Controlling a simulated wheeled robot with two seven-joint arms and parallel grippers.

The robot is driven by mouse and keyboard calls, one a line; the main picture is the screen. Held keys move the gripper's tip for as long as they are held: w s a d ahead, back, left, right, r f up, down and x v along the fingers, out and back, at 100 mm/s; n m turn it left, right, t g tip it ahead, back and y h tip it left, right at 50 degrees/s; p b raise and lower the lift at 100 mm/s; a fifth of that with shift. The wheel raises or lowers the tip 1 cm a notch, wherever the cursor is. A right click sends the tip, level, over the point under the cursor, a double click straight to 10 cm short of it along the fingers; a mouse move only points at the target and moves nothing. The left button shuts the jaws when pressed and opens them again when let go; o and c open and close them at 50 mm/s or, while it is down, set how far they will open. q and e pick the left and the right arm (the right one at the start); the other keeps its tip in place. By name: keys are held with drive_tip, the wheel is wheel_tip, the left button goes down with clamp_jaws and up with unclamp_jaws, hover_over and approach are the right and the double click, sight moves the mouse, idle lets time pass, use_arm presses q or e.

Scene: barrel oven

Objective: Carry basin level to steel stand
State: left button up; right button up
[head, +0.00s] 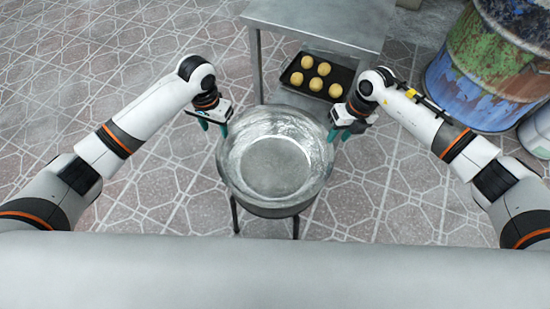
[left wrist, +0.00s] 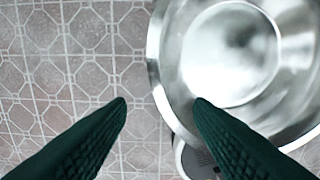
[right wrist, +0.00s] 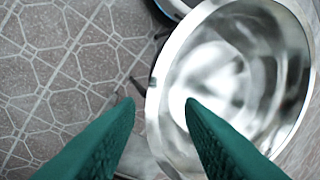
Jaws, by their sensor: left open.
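The shiny metal basin (head: 275,165) stands upright and looks empty. It rests on a support with thin dark legs. My left gripper (head: 214,128) is open at the basin's left rim; in the left wrist view, the basin rim (left wrist: 152,60) lies between the green fingertips, one over the inside, one outside. My right gripper (head: 341,133) is at the right rim, fingers apart; in the right wrist view, the rim (right wrist: 152,100) also passes between the fingertips. I cannot tell whether any finger touches it. The steel stand (head: 320,22) is a grey table behind the basin.
A black tray (head: 345,77) with several round yellow buns sits low under the stand's top. A rusty blue-green barrel (head: 480,80) stands at the right, with a pale container (head: 538,132) beside it. The stand's top looks bare. Tiled floor is open at left.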

sight(223, 146)
use_arm(q)
wheel_tip(223, 146, down, 8)
drive_tip(key=shift+f, duration=0.15)
use_arm(e)
drive_tip(key=x, duration=0.8)
drive_tip(key=shift+f, duration=0.1)
use_arm(q)
drive_tip(key=shift+c, duration=0.5)
use_arm(e)
drive_tip(key=shift+c, duration=0.5)
use_arm(q)
drive_tip(key=c, duration=0.6)
use_arm(e)
drive_tip(key=c, duration=0.6)
use_arm(q)
drive_tip(key=c, duration=0.3)
use_arm(e)
drive_tip(key=shift+a, duration=0.1)
clamp_jaws()
use_arm(q)
clamp_jaws()
drive_tip(key=shift+d, duration=0.3)
use_arm(e)
drive_tip(key=shift+w+a, duration=0.1)
drive_tip(key=shift+a, duration=0.15)
